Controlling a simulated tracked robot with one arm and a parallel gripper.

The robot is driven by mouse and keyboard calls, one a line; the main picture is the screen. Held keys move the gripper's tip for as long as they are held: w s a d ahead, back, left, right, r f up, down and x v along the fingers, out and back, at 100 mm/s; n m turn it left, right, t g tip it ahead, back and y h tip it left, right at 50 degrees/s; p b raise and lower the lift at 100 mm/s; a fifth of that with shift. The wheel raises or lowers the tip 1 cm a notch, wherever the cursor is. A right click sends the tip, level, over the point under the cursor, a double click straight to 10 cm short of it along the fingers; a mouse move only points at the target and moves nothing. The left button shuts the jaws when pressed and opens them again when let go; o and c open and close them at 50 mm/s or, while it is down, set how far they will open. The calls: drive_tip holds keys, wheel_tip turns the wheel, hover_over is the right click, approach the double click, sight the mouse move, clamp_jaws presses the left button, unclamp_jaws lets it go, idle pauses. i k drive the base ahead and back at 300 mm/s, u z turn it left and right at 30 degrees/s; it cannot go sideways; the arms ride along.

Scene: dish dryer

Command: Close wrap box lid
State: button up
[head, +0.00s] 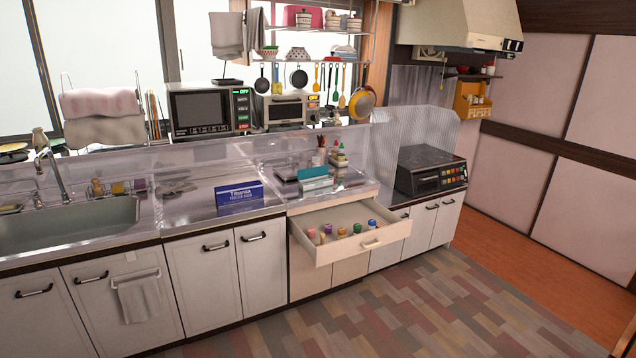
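A long teal and white box (314,184), which looks like the wrap box, lies on the counter above the open drawer. A teal panel stands up along its back and looks like a raised lid, but it is too small to be sure. A blue box (239,198) with white lettering stands on the counter to its left; its label is not clearly readable. My gripper is not in view, and nothing in the picture touches either box.
An open drawer (352,226) with several colourful-capped bottles sticks out below the teal box. A sink (70,225) is at left, and a black stove (430,170) is at right. Bottles (338,155) stand behind the teal box. The floor (400,310) in front is clear.

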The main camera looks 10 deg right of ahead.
sight(311, 172)
drive_tip(key=k, duration=0.5)
drive_tip(key=u, duration=0.1)
drive_tip(key=i, duration=4.1)
drive_tip(key=u, duration=3.1)
